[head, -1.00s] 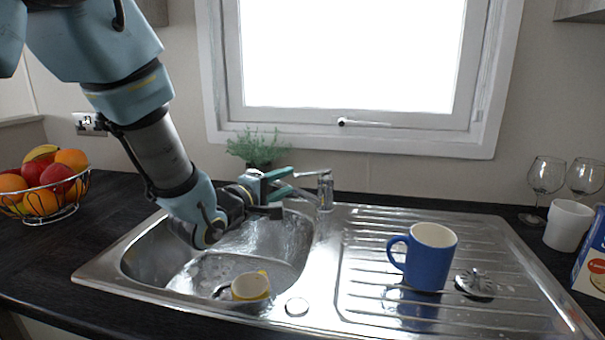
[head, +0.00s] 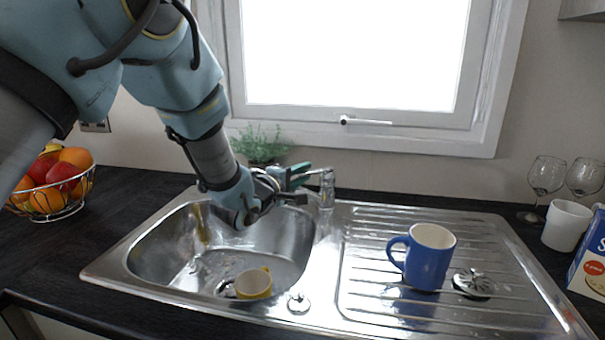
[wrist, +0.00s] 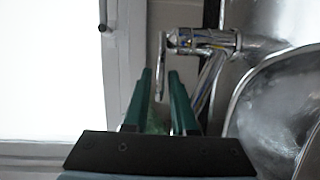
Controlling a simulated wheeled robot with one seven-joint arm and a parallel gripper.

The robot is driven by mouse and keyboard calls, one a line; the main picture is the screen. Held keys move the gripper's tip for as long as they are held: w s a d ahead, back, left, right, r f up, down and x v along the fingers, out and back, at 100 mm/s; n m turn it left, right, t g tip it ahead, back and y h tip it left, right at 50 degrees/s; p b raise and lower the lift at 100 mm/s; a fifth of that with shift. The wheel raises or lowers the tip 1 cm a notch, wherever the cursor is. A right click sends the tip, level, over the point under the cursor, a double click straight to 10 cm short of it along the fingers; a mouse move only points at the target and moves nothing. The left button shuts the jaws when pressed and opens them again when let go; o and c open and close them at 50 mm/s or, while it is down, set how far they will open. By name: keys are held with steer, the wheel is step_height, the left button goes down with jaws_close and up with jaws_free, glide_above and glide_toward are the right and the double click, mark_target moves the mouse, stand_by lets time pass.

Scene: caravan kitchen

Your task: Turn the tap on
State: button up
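The chrome tap (head: 327,188) stands at the back rim of the steel sink (head: 135,283), between basin and drainer. My gripper (head: 308,174) is just left of the tap's top, its green fingers pointing at it. In the wrist view my gripper (wrist: 160,72) is open, with a clear gap between the fingers. The tap (wrist: 222,40) shows ahead there, and its thin lever (wrist: 162,65) appears in line with that gap. I cannot tell whether a finger touches it. My arm and gripper partly cover the basin's back.
A yellow cup (head: 254,284) lies in the basin. A blue mug (head: 429,258) and a strainer (head: 474,283) are on the drainer. A plant (head: 262,146) stands behind the sink by the window. A fruit basket (head: 52,200) is left; glasses (head: 546,178) and a white cup (head: 566,225) are right.

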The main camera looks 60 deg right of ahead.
jaws_close()
stand_by(1.1)
